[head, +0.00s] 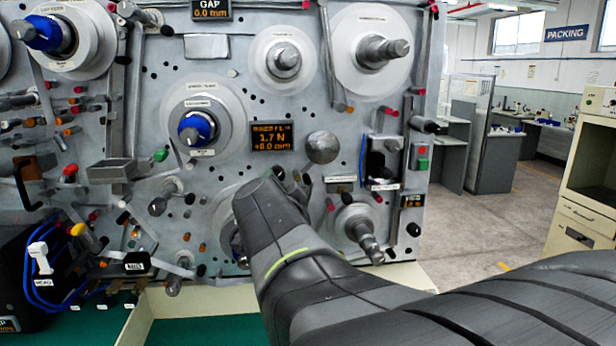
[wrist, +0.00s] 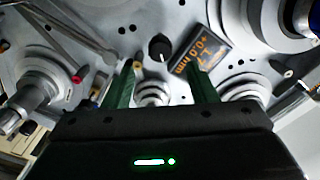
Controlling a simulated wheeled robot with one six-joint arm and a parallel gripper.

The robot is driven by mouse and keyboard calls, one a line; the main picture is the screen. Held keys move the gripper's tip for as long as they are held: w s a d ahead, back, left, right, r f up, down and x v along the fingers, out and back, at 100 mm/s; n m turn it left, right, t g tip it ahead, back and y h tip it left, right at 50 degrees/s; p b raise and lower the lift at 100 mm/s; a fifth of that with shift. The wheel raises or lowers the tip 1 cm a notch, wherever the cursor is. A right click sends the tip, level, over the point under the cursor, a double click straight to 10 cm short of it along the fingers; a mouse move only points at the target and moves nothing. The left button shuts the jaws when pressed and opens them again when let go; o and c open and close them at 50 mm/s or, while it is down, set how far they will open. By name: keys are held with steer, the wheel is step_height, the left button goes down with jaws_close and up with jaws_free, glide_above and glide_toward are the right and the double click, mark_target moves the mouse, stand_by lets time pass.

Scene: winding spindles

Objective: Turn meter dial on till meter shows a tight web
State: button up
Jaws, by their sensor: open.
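The meter (head: 272,136) is a small black display with orange digits on the grey machine panel. It reads 1.7 N and +0.0 mm in the head view. It also shows turned over in the wrist view (wrist: 203,47). The dial (wrist: 160,47) is a small black knob with a white mark, next to the meter. My gripper (wrist: 160,65) is open, with its two green fingers spread and the dial between and just beyond their tips. In the head view my arm hides most of the gripper.
A round grey metal knob (head: 322,147) sticks out right of the meter. Spindles surround the area, including a blue-cored one (head: 197,128) to the left and a stepped metal one (head: 361,236) at lower right. Open floor (head: 500,220) lies right of the panel.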

mark_target(277, 172)
steer(key=shift+s+d, duration=0.25)
steer(key=shift+s, duration=0.95)
steer(key=shift+w, duration=0.1)
steer(key=w+a, duration=0.1)
steer(key=w, duration=0.3)
steer(key=w+a+b, duration=0.1)
steer(key=w, duration=0.4)
steer(key=w+b, duration=0.1)
steer(key=w, duration=0.3)
steer(key=shift+w+a, duration=0.25)
steer(key=shift+a, duration=0.15)
steer(key=shift+s, duration=0.1)
